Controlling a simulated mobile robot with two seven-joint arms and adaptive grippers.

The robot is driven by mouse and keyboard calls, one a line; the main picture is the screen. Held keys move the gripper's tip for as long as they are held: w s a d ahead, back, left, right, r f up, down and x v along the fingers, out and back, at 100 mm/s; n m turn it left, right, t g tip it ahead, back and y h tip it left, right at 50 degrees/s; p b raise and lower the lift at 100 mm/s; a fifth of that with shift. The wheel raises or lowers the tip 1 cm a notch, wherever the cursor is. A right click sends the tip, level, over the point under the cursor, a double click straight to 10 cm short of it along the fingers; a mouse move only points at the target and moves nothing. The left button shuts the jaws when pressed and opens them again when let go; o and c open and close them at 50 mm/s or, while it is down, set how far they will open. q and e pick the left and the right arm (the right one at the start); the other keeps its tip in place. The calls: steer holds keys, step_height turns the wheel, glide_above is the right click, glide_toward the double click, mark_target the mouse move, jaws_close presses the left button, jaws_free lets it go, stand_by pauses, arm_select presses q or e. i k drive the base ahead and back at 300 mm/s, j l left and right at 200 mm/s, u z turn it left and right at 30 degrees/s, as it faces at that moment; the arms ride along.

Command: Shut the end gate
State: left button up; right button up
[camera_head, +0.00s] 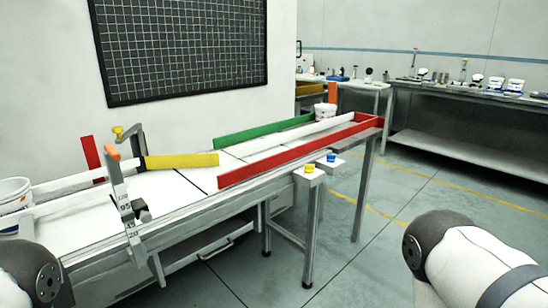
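The label magazine stands on a long narrow table (90,217). A red rail (285,156) runs along its near right side and a green rail (262,131) along its far side, with a white bar (305,136) between them. A short red piece (368,118) spans the far right end. A yellow bar (182,161) reaches out from the left part. I cannot tell for sure which piece is the end gate or whether it is open. Only links of my arms show at the lower left and lower right. Both grippers are out of view.
A grey upright with an orange top (112,153) and a yellow-knobbed post (118,131) rise at the left. A small stand carries yellow (309,168) and blue (331,157) buttons at the front. White tubs stand at the left. The floor at right is clear before a workbench (470,105).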

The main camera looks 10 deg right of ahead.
mark_target(331, 86)
steer(key=i+l+z, duration=0.6)
steer(key=i+z, duration=0.15)
steer(key=i+l+z, duration=0.1)
steer(key=i+z, duration=0.65)
steer(key=i, duration=0.15)
steer(key=i+z, duration=0.15)
steer(key=i, duration=2.3)
steer(key=i+u, duration=0.3)
steer(key=i, duration=0.2)
steer(key=i+u, duration=0.35)
steer(key=i, duration=0.15)
steer(key=i+l+u, duration=0.15)
steer(key=i+u, duration=0.15)
steer(key=i, duration=0.15)
steer(key=i+l+u, duration=0.35)
steer(key=i+u, duration=0.9)
steer(key=i+l+u, duration=0.15)
steer(key=u, duration=0.35)
steer(key=i+l+u, duration=0.6)
steer(key=u, duration=0.25)
steer(key=i+l+u, duration=0.15)
steer(key=l+u, duration=0.3)
steer(key=i+l+u, duration=0.1)
steer(key=u, duration=0.3)
steer(key=l+u, duration=1.8)
